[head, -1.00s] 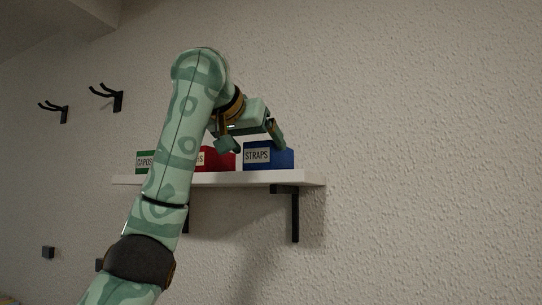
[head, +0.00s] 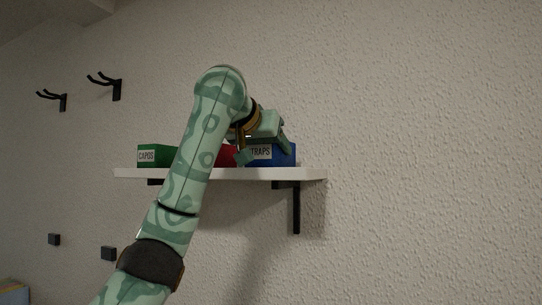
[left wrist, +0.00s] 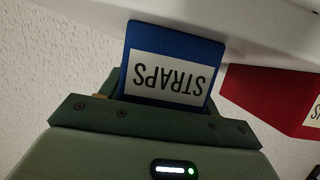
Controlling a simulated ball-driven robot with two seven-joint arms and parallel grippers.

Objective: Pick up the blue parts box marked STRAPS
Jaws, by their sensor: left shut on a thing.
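The blue parts box marked STRAPS (head: 286,160) sits at the right part of the white shelf (head: 225,174) in the head view. My left gripper (head: 264,152) reaches it from above and is shut on it, with a finger covering the left edge of its label. In the left wrist view the box's blue front and white label (left wrist: 170,77) show upside down between the green jaws (left wrist: 165,115). I cannot tell any gap between the box and the shelf. My right gripper is not in view.
A red box (head: 228,156) stands just left of the blue one, partly hidden by my arm; it also shows in the left wrist view (left wrist: 270,95). A green box marked CAPOS (head: 152,155) is further left. Wall hooks (head: 116,88) hang at upper left. The wall right of the shelf is clear.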

